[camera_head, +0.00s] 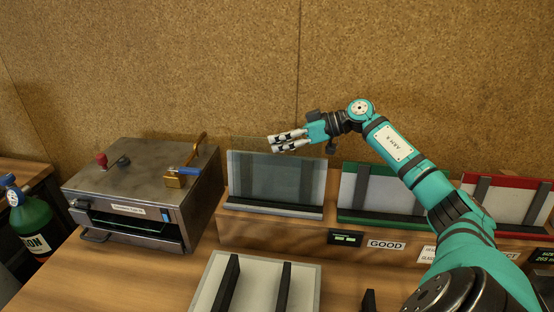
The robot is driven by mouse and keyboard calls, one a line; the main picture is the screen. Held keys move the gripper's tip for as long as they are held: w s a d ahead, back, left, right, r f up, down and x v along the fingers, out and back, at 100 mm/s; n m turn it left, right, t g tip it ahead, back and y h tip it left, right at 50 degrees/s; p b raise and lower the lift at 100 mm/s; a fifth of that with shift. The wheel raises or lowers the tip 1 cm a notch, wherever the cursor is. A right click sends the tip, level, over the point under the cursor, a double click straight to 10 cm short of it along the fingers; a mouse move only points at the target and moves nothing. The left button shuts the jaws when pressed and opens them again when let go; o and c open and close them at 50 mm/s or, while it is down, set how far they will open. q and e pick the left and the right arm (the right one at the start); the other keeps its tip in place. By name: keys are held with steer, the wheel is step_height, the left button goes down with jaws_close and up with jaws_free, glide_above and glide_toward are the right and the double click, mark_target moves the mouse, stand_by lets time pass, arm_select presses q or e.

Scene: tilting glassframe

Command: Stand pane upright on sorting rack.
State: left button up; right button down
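A clear glass pane (275,176) stands almost upright, leaning back, in the leftmost bay of the sorting rack (270,232), the one with a grey-blue frame and light ledge. My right gripper (272,144) is at the pane's top edge, its fingers pointing left with a visible gap between them. It looks open; whether a finger touches the glass I cannot tell. My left gripper is out of view.
A green-framed bay (382,192) labelled GOOD and a red-framed bay (505,203) stand to the right. A metal oven-like box (145,185) with a blue-handled latch is at left. A pale tray (256,285) with dark bars lies in front. A green bottle (32,222) stands far left.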

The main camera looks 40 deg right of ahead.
steer(key=shift+r, duration=0.25)
